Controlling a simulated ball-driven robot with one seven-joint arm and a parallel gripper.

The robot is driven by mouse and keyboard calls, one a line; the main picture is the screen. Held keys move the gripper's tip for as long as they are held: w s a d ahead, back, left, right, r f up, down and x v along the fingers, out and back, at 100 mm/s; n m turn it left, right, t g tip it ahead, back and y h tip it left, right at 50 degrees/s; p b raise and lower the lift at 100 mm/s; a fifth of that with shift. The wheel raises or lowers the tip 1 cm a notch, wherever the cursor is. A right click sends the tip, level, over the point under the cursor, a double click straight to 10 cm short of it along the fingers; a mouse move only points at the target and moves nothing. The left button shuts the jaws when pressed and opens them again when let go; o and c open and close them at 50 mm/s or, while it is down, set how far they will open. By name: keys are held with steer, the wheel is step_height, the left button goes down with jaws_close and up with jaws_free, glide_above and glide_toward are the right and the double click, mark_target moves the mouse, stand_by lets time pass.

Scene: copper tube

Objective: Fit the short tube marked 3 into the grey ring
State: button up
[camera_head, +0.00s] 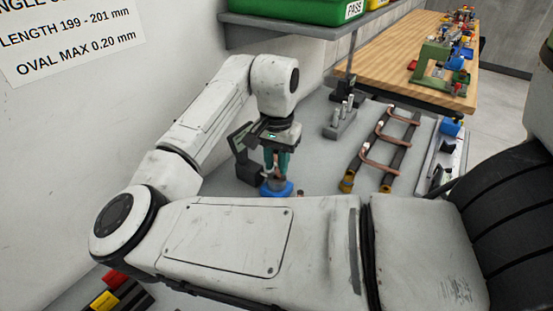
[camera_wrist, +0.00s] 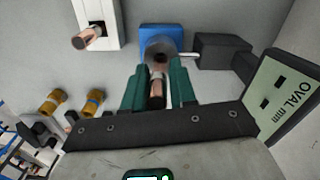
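My gripper (camera_wrist: 157,88) points down at the grey table, its two green fingers closed on either side of a short copper tube (camera_wrist: 157,91) with a dark band. No number is readable on the tube. The grey ring (camera_wrist: 160,47) sits at a blue block (camera_wrist: 160,32), just beyond the tube's far end. I cannot tell whether the tube's end is inside the ring or only near it. In the head view my gripper (camera_head: 277,172) is directly above the blue block (camera_head: 276,189), and the fingers largely hide the tube.
A dark gauge stand (camera_head: 244,155) is close beside my gripper. A peg stand (camera_head: 340,122) and a rack of bent copper tubes (camera_head: 382,150) lie to the right. A white holder with a copper piece (camera_wrist: 88,38) and brass-coloured fittings (camera_wrist: 54,103) show in the wrist view.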

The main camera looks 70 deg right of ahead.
steer(key=shift+o, duration=1.3)
steer(key=shift+r, duration=0.1)
steer(key=shift+r, duration=0.15)
step_height(320, 180, up, 11)
steer(key=shift+f, duration=0.1)
steer(key=shift+o, duration=0.4)
steer(key=shift+r, duration=0.55)
steer(key=shift+w, duration=0.1)
